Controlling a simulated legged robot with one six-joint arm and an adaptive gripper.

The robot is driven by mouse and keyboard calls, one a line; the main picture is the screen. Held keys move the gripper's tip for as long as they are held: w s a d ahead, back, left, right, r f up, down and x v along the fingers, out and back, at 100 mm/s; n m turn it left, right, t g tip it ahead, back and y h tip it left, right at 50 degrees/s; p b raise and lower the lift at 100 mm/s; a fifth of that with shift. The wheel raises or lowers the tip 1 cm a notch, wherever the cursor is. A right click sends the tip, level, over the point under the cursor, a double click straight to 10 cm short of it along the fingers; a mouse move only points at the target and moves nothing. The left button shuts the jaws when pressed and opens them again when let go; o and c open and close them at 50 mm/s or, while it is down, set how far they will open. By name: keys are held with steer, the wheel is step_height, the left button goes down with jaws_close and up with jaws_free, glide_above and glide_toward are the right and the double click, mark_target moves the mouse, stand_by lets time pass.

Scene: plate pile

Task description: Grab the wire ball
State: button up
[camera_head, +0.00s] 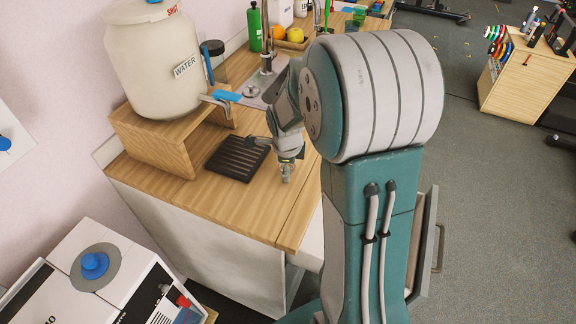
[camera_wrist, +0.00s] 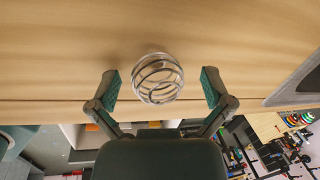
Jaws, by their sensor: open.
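The wire ball (camera_wrist: 158,68), made of silvery coiled wire, lies on the wooden counter (camera_wrist: 60,50) near its front edge in the wrist view. My gripper (camera_wrist: 161,86) is open, with one green-padded finger on each side of the ball and a visible gap on both sides. The ball sits between the fingertips, slightly beyond them. In the head view my gripper (camera_head: 287,168) points down over the counter near its edge; I cannot make out the ball there.
A black slatted drip tray (camera_head: 238,158) lies left of my gripper on the counter. A wooden stand (camera_head: 160,142) holds a large water jar (camera_head: 150,65). The sink (camera_head: 262,88), a green bottle (camera_head: 254,27) and fruit are behind. Bare counter lies in front.

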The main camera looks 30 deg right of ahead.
steer(key=shift+a, duration=0.2)
steer(key=c, duration=1)
steer(key=shift+r, duration=0.15)
